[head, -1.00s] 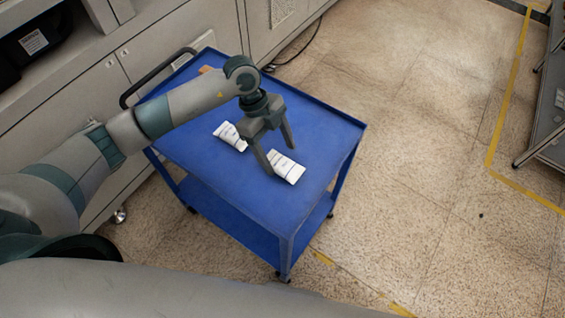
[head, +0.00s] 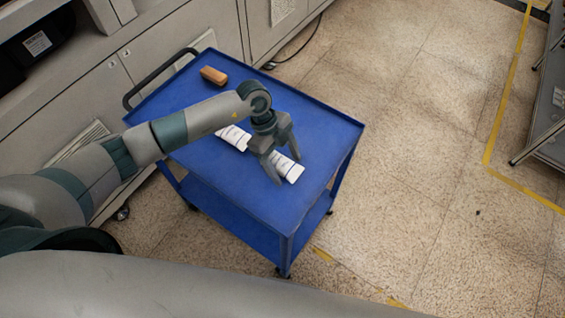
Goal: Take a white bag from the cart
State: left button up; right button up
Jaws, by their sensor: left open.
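The blue cart (head: 210,185) stands in the middle left of the head view. One white bag (head: 290,172) lies on its top, toward the right side. A second white bag (head: 234,138) lies farther left and is partly hidden by my arm. My left gripper (head: 287,170) is open over the nearer bag, with one finger on each side of it in the picture. The fingers hide part of that bag. I cannot tell whether they touch it. My right gripper is not in view.
An orange-brown block (head: 213,75) lies at the cart's far left corner, near the black handle (head: 158,75). Grey cabinets (head: 150,50) stand along the left behind the cart. A grey rack (head: 545,125) stands at the far right. The floor between is clear.

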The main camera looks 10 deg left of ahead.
aim_at(292, 168)
pick_arm(q)
jog(key=shift+c, duration=0.6)
jog(key=c, duration=1.1)
jog(key=shift+o, duration=0.2)
jog(key=shift+r+b, duration=0.5)
jog(key=shift+r, duration=0.35)
jog(key=shift+d+r+b, duration=0.2)
jog(key=shift+r+b, duration=0.4)
jog(key=shift+r, duration=0.65)
jog(key=s+d+r+b, duration=0.2)
jog(key=d+r, duration=0.5)
jog(key=d, duration=0.4)
jog(key=shift+b, duration=0.8)
jog(key=shift+s+f, duration=0.1)
